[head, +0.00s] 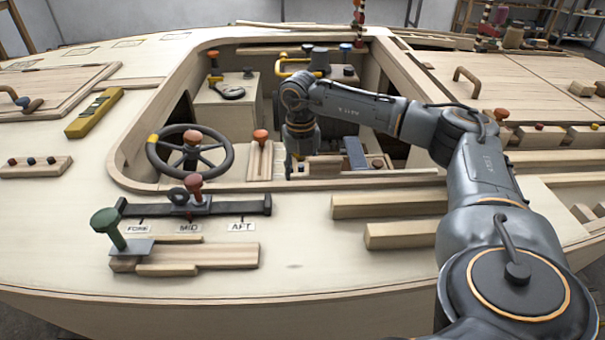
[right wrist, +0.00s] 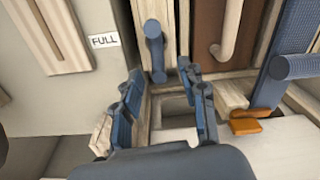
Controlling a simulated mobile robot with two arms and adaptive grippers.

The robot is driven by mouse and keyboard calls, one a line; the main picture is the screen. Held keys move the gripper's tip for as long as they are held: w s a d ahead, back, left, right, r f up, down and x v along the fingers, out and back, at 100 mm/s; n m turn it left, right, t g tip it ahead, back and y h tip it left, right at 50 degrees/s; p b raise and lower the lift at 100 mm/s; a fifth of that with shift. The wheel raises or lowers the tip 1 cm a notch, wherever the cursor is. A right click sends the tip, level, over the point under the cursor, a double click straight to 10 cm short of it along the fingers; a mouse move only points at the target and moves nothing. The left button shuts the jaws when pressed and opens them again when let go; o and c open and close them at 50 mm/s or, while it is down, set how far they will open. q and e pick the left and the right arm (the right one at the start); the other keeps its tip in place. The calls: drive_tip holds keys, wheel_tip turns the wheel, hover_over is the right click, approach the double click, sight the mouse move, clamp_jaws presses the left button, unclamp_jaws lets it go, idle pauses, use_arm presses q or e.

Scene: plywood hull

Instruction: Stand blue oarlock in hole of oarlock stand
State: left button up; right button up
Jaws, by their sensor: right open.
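In the right wrist view a blue post with a round head (right wrist: 154,48), which may be the blue oarlock, stands just beyond my fingertips, between their lines and apart from them. A pale wooden piece with a squarish dark opening (right wrist: 178,103) shows between my fingers; I cannot tell if this is the oarlock stand. My right gripper (right wrist: 161,95) is open and empty. In the head view my right arm reaches into the cockpit, and its gripper (head: 300,150) is low there, partly hidden. My left gripper is not in view.
A second blue round-ended part (right wrist: 290,66) and an orange piece (right wrist: 250,121) lie right of my fingers. A "FULL" label (right wrist: 103,41) is at left. The cockpit rim (head: 130,165), steering wheel (head: 158,160) and blue slab (head: 355,152) surround the arm's work area.

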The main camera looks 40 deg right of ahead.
wheel_tip(320, 180, up, 12)
drive_tip(key=shift+a, duration=0.15)
idle(0.3)
drive_tip(key=shift+w, duration=0.1)
idle(0.4)
